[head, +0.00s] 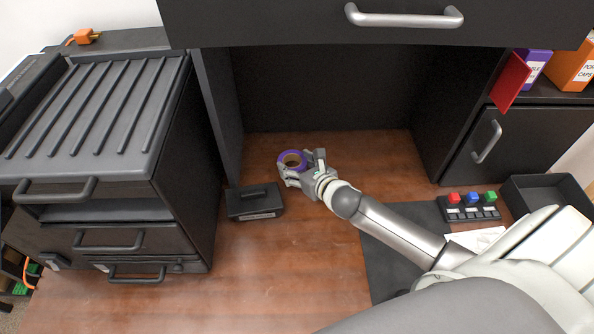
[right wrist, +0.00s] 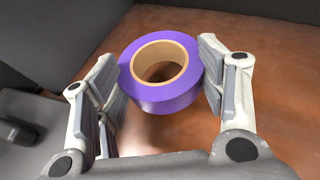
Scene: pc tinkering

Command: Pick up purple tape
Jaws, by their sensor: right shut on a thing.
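The purple tape (head: 291,157) is a roll with a tan core, towards the back of the wooden desk, under the black overhead unit. My right gripper (head: 297,164) reaches it from the right and is shut on it. In the right wrist view the tape (right wrist: 163,99) sits between the two fingers of the gripper (right wrist: 160,88), its hole facing up. I cannot tell whether the tape is clear of the desk. My left gripper is not in view.
A small black box (head: 255,203) stands on the desk just left of the gripper. A black drawer cabinet (head: 150,215) stands at left. A button panel (head: 468,208) with red, blue and green buttons and a black tray (head: 545,192) lie at right.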

